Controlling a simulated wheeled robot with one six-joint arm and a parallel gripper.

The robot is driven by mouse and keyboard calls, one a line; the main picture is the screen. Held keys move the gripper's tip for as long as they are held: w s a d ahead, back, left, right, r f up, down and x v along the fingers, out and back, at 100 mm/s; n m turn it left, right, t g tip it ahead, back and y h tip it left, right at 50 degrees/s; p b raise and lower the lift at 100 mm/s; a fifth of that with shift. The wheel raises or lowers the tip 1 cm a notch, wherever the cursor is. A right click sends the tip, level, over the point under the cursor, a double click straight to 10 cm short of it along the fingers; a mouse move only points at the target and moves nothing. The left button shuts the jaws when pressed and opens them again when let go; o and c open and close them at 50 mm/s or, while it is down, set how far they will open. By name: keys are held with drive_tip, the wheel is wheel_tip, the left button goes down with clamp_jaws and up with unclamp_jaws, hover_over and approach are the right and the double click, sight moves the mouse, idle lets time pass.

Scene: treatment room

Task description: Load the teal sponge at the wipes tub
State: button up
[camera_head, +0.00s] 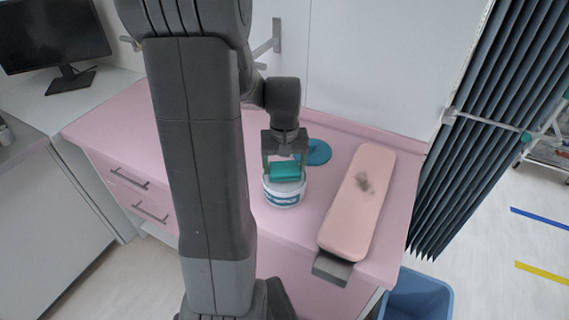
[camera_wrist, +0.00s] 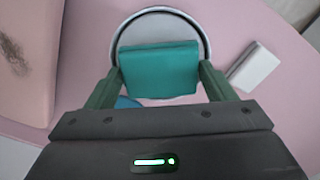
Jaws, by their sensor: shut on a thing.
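The teal sponge (camera_head: 285,172) is between the fingers of my gripper (camera_head: 285,158), which is shut on it. It also shows in the wrist view (camera_wrist: 160,71), with one finger at each side. The wipes tub (camera_head: 284,196) is white with a blue label and stands upright on the pink counter. The sponge is over the tub's round mouth; its lower edge is hidden, so I cannot tell whether it is above or just inside the rim. In the wrist view the dark tub rim (camera_wrist: 205,32) circles behind the sponge, and the tub looks open.
A blue disc (camera_head: 319,152) lies behind the tub. A pink pad (camera_head: 353,220) with a dark smudge lies to the right. A small white box (camera_wrist: 254,66) shows in the wrist view. A blue bin (camera_head: 420,297) and dark curtain (camera_head: 485,120) are beyond the counter (camera_head: 307,225).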

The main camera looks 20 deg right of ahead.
sight(284, 168)
drive_tip(key=shift+s+f+b, duration=0.1)
drive_tip(key=shift+f+b, duration=0.3)
drive_tip(key=shift+f, duration=0.15)
idle(1.2)
drive_tip(key=shift+r+p, duration=2.8)
drive_tip(key=shift+r, duration=0.8)
drive_tip(key=shift+a+f, duration=0.1)
